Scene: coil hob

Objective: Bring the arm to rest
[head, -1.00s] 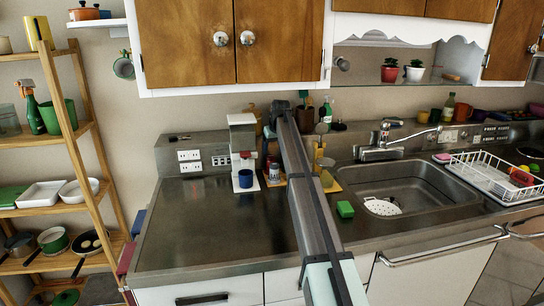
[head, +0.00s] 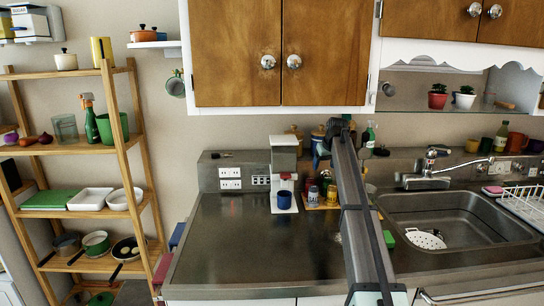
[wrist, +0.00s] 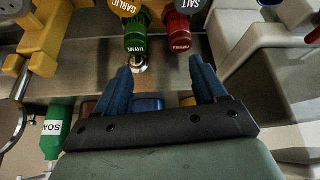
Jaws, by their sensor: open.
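My arm (head: 358,215) reaches up and away from the bottom of the head view, across the counter right of the coffee machine. Its far end is by the back wall, among jars and bottles; the fingers are hard to make out there. In the wrist view my gripper (wrist: 161,72) has its two blue fingers spread apart, with nothing held between them. A green-capped jar (wrist: 138,38) and a red-capped jar (wrist: 179,35) stand beyond the fingertips and look upside down in this view.
The coffee machine (head: 284,160) with a blue cup (head: 284,200) stands left of my arm. The left counter (head: 235,245) is clear. A wooden shelf (head: 117,110) stands at left; cabinets (head: 240,60) hang above.

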